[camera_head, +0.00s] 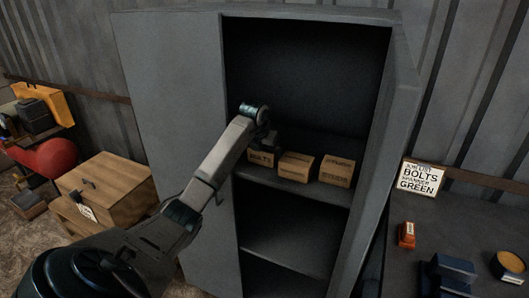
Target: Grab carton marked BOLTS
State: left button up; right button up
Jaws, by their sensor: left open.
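A small brown carton marked BOLTS (261,158) sits at the left end of a shelf inside an open grey cabinet. My left arm reaches in from the left, and my left gripper (268,140) is just above and in front of this carton, partly covering it. The gripper is open and appears empty; its fingertips are small and dark. I cannot tell whether it touches the carton. My right gripper is not in view.
Two similar cartons, a middle one (296,166) and a right one (337,170), share the shelf (300,186). The cabinet door (175,80) stands open at left. A sign (421,177) reading BOLTS and GREEN stands by a dark bench at right. A wooden box (120,190) is at left.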

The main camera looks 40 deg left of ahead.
pick_arm(q)
jog(key=c, duration=1.1)
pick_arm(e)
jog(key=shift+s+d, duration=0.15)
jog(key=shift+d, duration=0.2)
pick_arm(q)
jog(key=shift+o, duration=0.2)
jog(key=shift+r, duration=0.15)
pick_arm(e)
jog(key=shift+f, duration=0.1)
